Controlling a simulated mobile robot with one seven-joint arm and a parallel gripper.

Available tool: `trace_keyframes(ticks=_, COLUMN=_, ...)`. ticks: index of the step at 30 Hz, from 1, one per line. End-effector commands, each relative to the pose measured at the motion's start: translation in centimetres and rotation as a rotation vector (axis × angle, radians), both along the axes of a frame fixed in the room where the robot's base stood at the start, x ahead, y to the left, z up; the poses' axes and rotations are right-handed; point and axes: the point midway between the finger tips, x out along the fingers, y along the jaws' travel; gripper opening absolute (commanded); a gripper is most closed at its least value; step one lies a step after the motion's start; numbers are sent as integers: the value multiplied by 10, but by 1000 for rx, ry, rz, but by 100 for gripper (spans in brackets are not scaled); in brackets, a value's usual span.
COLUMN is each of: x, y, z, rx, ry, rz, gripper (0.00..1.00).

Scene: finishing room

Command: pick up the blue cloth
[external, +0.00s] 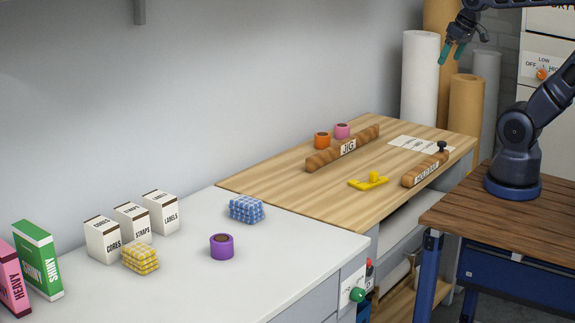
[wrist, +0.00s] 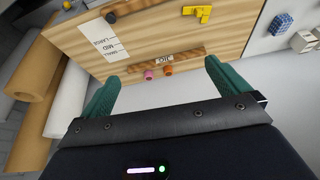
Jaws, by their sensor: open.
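The blue cloth (external: 246,209) is a folded blue-and-white checked stack on the white counter, near its edge with the wooden worktop. It also shows small at the upper right of the wrist view (wrist: 281,24). My gripper (external: 453,53) is raised at the top right of the external view, far from the cloth and above the back end of the wooden worktop. Its two green fingers are spread apart with nothing between them, as the wrist view also shows (wrist: 162,82).
A purple roll (external: 222,246), a yellow checked cloth (external: 140,258) and white boxes (external: 131,223) stand near the blue cloth. The wooden worktop (external: 290,187) holds a JIG block (external: 343,148), orange and pink rolls and a yellow tool (external: 368,182). Tall paper rolls (external: 420,80) stand behind it.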

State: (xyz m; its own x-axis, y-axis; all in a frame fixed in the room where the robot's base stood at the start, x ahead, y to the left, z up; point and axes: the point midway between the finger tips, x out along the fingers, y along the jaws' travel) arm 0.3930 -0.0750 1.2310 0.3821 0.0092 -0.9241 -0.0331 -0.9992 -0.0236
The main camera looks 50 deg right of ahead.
Motion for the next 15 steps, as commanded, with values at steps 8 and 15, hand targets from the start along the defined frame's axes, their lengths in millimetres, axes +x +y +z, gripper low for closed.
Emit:
trace_keyframes(ticks=8, x=66, y=29, z=20, rx=99, ry=57, rz=-149, gripper=100)
trace_keyframes(ticks=15, x=127, y=66, z=27, rx=175, ry=113, rz=-299, gripper=100)
